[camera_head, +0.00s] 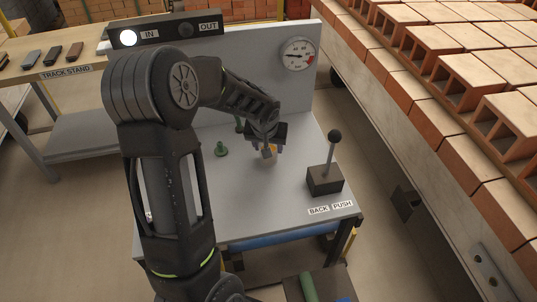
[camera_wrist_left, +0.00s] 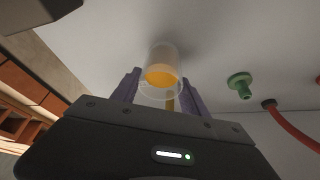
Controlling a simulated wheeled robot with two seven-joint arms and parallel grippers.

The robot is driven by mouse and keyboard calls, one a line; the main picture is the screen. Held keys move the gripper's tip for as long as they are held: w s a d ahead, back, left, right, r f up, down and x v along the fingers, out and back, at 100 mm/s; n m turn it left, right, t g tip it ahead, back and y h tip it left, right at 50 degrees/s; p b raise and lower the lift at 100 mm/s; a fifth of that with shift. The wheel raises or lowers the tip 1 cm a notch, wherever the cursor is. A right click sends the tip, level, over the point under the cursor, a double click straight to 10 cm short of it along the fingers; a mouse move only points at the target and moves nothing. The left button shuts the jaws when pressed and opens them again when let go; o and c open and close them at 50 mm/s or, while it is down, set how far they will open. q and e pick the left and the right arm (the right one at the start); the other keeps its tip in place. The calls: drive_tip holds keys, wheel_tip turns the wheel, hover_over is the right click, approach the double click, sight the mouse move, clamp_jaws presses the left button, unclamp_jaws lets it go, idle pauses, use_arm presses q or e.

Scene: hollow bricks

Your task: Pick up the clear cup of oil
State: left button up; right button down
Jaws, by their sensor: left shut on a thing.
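The clear cup (camera_wrist_left: 163,57) holds orange-yellow oil and shows between the two fingers of my left gripper (camera_wrist_left: 160,88) in the left wrist view. The fingers are shut on its sides. In the head view my left gripper (camera_head: 266,147) points down over the grey bench top (camera_head: 240,195), and the cup is mostly hidden by the fingers. I cannot tell whether its base touches the bench. My right gripper is in neither view.
A green fitting (camera_head: 221,149) stands left of the gripper. A black-knobbed lever (camera_head: 325,172) stands to the right. A panel with a gauge (camera_head: 298,54) rises behind. A red hose (camera_wrist_left: 290,125) shows in the wrist view. Stacked hollow bricks (camera_head: 480,110) line the right.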

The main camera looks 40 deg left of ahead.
use_arm(q)
clamp_jaws()
drive_tip(key=shift+r, duration=0.1)
drive_tip(key=shift+r, duration=0.9)
drive_tip(key=shift+b+v, duration=0.6)
drive_tip(key=shift+v, duration=0.2)
drive_tip(key=s+d+b, duration=0.1)
drive_tip(key=s+d, duration=0.3)
drive_tip(key=s, duration=0.3)
drive_tip(key=s+d+b, duration=0.2)
drive_tip(key=s+d, duration=0.2)
drive_tip(key=s, duration=0.4)
drive_tip(key=shift+d, duration=0.2)
drive_tip(key=shift+s, duration=0.1)
